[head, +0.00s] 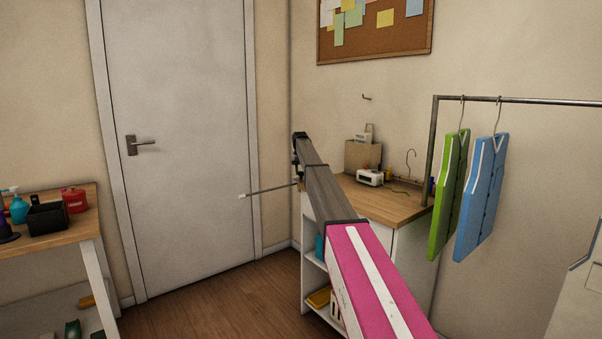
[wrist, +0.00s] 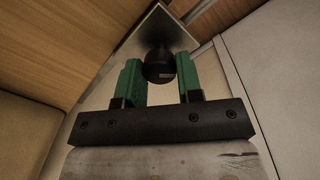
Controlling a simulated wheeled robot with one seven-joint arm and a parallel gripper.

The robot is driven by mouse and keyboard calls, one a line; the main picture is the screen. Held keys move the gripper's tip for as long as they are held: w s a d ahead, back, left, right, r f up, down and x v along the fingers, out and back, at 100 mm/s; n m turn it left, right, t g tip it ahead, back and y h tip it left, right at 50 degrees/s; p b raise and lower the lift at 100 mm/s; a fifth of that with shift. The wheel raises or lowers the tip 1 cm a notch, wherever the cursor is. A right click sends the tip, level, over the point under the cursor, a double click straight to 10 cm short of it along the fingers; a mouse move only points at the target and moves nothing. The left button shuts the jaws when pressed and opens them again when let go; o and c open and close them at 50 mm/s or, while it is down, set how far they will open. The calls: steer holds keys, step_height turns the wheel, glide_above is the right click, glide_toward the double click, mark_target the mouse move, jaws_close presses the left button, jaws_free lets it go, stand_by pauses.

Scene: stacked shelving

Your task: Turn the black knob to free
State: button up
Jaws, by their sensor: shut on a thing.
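In the wrist view, the round black knob (wrist: 160,68) sits between the two green fingers of my gripper (wrist: 159,75). The fingers are shut on its sides. The knob stands in front of a pale metal plate (wrist: 158,28). Any marking that would tell the knob's setting cannot be read. In the head view, my arm reaches toward the wooden-topped shelf unit (head: 398,205). The knob cannot be made out there.
A thin rod (head: 270,190) with a pale tip sticks out left beside my arm. A small white device (head: 369,178) and a box (head: 362,156) stand on the unit. Green (head: 448,195) and blue (head: 481,198) garments hang at right. Floor before the door (head: 180,140) is clear.

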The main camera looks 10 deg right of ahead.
steer(key=n, duration=0.4)
steer(key=shift+n, duration=0.3)
steer(key=n, duration=0.4)
steer(key=shift+n, duration=0.4)
steer(key=o, duration=0.9)
steer(key=shift+r, duration=0.1)
step_height(320, 180, up, 11)
steer(key=shift+s+a+f, duration=0.1)
steer(key=shift+s+f, duration=0.05)
steer(key=shift+f, duration=0.05)
